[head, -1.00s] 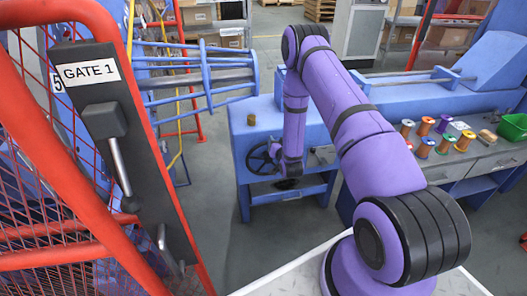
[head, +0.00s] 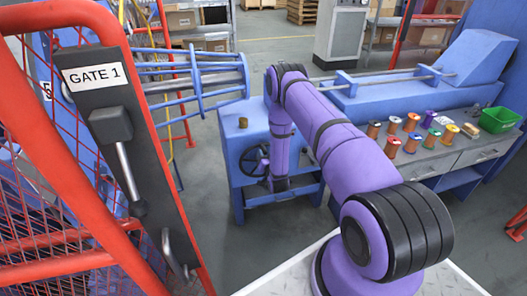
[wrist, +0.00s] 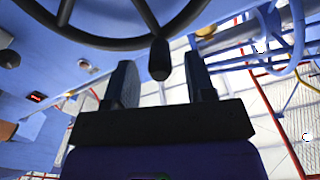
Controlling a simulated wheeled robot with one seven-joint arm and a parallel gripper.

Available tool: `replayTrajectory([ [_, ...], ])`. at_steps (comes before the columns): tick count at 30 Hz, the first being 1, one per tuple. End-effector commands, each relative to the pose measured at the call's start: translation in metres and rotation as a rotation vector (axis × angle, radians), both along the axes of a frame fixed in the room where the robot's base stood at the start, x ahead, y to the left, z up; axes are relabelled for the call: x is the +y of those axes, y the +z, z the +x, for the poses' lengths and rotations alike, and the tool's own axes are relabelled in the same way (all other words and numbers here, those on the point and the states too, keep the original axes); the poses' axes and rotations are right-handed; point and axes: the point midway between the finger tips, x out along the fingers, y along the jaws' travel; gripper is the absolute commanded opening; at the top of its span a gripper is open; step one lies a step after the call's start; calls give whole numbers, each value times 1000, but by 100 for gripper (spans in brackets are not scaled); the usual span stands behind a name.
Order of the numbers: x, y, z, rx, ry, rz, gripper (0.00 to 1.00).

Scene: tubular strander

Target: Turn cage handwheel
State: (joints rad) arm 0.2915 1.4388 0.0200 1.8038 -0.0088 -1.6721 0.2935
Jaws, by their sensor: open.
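The cage handwheel (head: 250,162) is a dark spoked wheel on the front of the blue machine stand. My arm hides its right part in the head view. In the wrist view its black rim (wrist: 110,42) and spokes cross the top, and a black handle knob (wrist: 160,60) hangs down from it. My gripper (wrist: 161,75) is open just below the wheel. The knob's end lies between the two fingertips in the picture, with a gap on each side; depth is hard to tell. In the head view my gripper is mostly hidden behind my arm.
A red mesh gate with a GATE 1 panel (head: 95,76) stands close on the left. Several spools (head: 411,121) and a green bin (head: 499,120) sit on the bench at right. Grey floor is clear left of the stand.

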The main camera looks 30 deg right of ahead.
Motion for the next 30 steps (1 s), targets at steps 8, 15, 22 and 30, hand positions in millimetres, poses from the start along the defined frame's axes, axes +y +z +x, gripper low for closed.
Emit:
replayTrajectory([
  [8, -8, 0, 28, -1, 0, 0, 50],
  [15, -9, 0, 31, 1, 0, 0, 50],
  [22, -9, 0, 31, 1, 0, 0, 22],
  [30, -8, 0, 31, 1, 0, -2, 0],
])
